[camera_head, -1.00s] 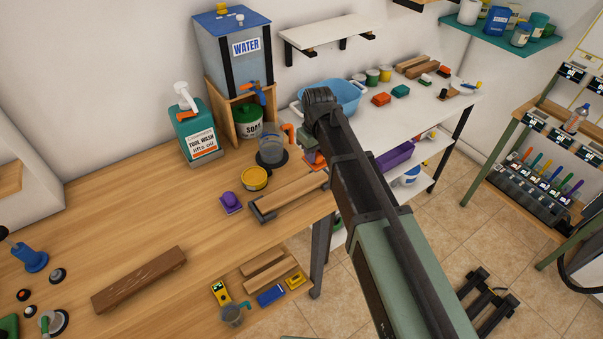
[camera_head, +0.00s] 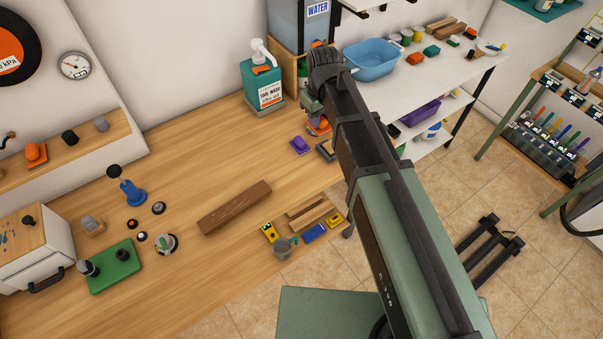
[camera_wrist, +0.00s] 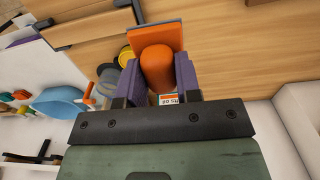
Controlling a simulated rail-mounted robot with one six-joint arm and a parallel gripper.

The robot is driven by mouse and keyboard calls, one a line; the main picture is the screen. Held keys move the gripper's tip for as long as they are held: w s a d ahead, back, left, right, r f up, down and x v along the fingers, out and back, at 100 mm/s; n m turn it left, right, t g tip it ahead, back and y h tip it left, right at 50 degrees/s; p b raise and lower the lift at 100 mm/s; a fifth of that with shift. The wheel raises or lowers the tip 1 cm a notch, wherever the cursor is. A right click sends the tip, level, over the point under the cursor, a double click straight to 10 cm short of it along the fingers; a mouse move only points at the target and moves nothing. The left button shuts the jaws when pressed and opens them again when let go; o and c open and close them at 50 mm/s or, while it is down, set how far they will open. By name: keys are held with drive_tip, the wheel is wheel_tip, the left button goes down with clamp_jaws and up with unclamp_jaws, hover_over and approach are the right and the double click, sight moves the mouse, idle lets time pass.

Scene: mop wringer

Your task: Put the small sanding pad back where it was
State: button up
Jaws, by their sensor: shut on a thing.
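My gripper (camera_wrist: 158,80) is shut on an orange pad with a rounded knob and a flat plate (camera_wrist: 157,66), which looks like the sanding pad. The purple fingers grip both sides of the knob, and the plate faces away from the gripper. In the head view my gripper (camera_head: 313,112) is partly hidden by my arm, above the right part of the wooden bench (camera_head: 170,180). A bit of the orange pad (camera_head: 320,127) shows below it. I cannot tell its exact height above the bench.
A brown plank (camera_head: 234,207) lies mid-bench. A wall ledge (camera_head: 75,150) at left holds an orange knobbed piece (camera_head: 35,153) and others.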

drive_tip(key=b, duration=1.6)
hover_over(318, 168)
wheel_tip(318, 168, down, 16)
drive_tip(key=shift+f, duration=0.1)
wheel_tip(318, 168, down, 4)
drive_tip(key=b, duration=0.4)
drive_tip(key=shift+f, duration=0.2)
drive_tip(key=shift+r, duration=0.3)
drive_tip(key=shift+f, duration=0.2)
drive_tip(key=o, duration=1)
drive_tip(key=shift+r, duration=0.15)
wheel_tip(318, 168, up, 12)
drive_tip(key=p, duration=1.2)
